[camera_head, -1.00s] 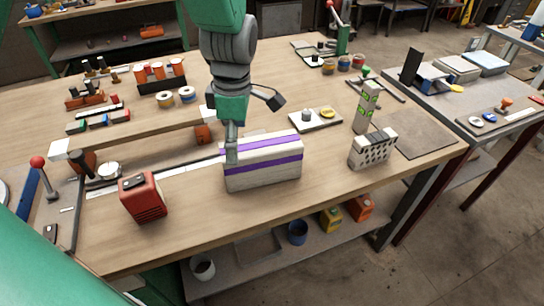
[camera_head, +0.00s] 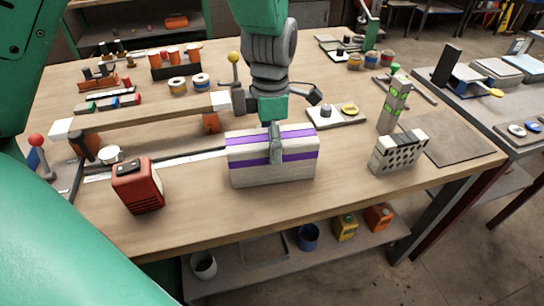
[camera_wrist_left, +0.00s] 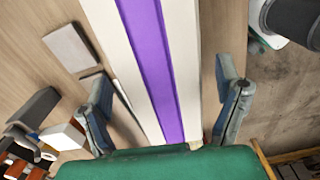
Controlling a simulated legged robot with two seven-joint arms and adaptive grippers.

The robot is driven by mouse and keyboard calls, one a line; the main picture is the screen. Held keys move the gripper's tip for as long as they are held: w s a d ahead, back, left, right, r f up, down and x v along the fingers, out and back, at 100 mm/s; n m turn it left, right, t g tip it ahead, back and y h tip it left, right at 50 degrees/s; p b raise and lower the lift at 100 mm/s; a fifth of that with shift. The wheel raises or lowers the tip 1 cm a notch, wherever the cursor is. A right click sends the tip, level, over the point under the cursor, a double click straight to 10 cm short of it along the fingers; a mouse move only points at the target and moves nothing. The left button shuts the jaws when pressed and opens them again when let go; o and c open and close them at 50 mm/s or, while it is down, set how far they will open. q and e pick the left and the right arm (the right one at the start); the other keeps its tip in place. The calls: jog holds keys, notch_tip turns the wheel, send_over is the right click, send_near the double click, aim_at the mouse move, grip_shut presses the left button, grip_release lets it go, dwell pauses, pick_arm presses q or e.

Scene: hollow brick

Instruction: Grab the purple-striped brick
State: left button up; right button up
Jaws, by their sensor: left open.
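The purple-striped brick (camera_head: 245,166), a white block with purple stripes, stands on the wooden workbench. My left gripper (camera_head: 275,150) comes down from above at the middle of the brick. One finger shows in front of the brick's near face; the other is hidden behind it in the head view. In the left wrist view the gripper (camera_wrist_left: 166,98) is open, with the brick (camera_wrist_left: 158,45) running between its two fingers. Gaps show between the fingers and the brick's sides. My right gripper is not in view.
A red box-shaped device (camera_head: 138,188) stands left of the brick. A white block with dark holes (camera_head: 398,152) and a grey post with green marks (camera_head: 394,103) stand to the right. A raised wooden beam (camera_head: 150,117) lies behind left. The bench front right of the brick is clear.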

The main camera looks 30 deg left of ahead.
pick_arm(q)
notch_tip(320, 180, down, 4)
jog(key=shift+d+b, duration=0.15)
jog(key=shift+b, duration=0.25)
jog(key=shift+r, duration=0.1)
jog(key=c, duration=1.6)
